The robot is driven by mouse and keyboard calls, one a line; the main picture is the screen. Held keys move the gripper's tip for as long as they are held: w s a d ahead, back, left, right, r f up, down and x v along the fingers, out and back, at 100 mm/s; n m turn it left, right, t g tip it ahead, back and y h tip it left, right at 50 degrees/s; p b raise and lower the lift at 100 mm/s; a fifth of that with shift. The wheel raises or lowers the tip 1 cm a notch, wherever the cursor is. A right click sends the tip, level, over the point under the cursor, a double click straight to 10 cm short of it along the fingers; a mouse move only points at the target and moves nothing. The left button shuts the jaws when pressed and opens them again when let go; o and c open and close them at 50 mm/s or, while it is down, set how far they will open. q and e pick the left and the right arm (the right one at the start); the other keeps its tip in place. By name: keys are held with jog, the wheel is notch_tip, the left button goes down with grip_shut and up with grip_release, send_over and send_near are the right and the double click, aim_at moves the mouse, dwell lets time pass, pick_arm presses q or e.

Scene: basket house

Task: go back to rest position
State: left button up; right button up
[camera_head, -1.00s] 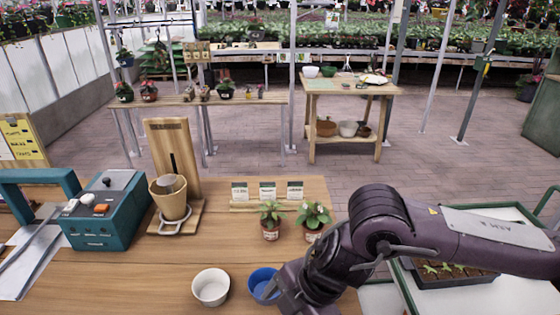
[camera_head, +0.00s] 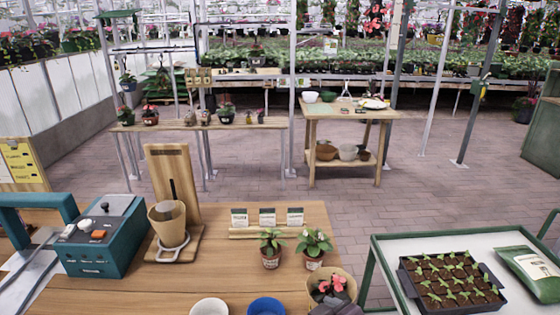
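Neither gripper's fingertips show in the head view. Only a small dark piece of what looks like my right arm (camera_head: 336,308) shows at the bottom edge, in front of a tan pot with a pink-flowered plant (camera_head: 330,284). My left arm is out of the picture. A white bowl (camera_head: 209,307) and a blue bowl (camera_head: 266,307) stand on the wooden table (camera_head: 130,290), cut off by the bottom edge.
Two small potted plants (camera_head: 270,248) (camera_head: 313,248) stand by three seed packets (camera_head: 267,217). A teal machine (camera_head: 104,240) and a pot on a wooden stand (camera_head: 168,224) are at left. A seedling tray (camera_head: 450,281) and a green bag (camera_head: 530,268) lie on the right bench.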

jog(key=s+d+f+m+g+h, duration=0.4)
jog(key=s+d+f+m+g, duration=0.15)
jog(key=s+d+f, duration=0.75)
notch_tip(320, 180, down, 30)
jog(key=g+b, duration=0.1)
jog(key=g, duration=0.1)
jog(key=s+d+f, duration=0.2)
jog(key=s+f, duration=0.7)
jog(key=s, duration=0.1)
jog(key=s+d+f+b, duration=0.1)
jog(key=s+d+f, duration=0.1)
jog(key=s+f, duration=0.7)
jog(key=shift+s+d+f+n+g, duration=0.15)
jog(key=shift+s+f+n+g, duration=0.2)
jog(key=shift+s+g, duration=0.15)
